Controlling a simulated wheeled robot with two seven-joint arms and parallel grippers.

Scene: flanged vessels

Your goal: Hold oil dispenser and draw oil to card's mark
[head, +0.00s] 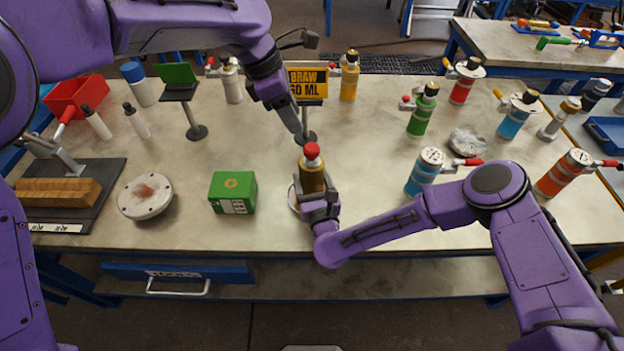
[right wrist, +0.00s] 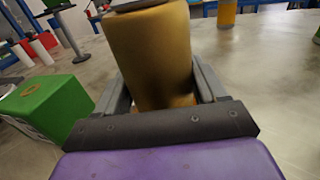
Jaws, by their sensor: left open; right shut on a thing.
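The oil dispenser (head: 312,175) is a gold-brown cylinder with a red top, upright near the front middle of the table. My right gripper (head: 318,205) is shut around its lower body. In the right wrist view its gold body (right wrist: 152,55) stands between my two fingers (right wrist: 165,95). My left gripper (head: 300,132) is open and empty, just above and behind the red top, apart from it. The yellow card (head: 308,77) on a stand reads "DRAW" and "50 ML", its first digit partly hidden by my left arm. The oil level is not visible.
A blue-bodied vessel (head: 425,172) stands to the right, near my right arm. Several coloured flanged vessels stand at the back right.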

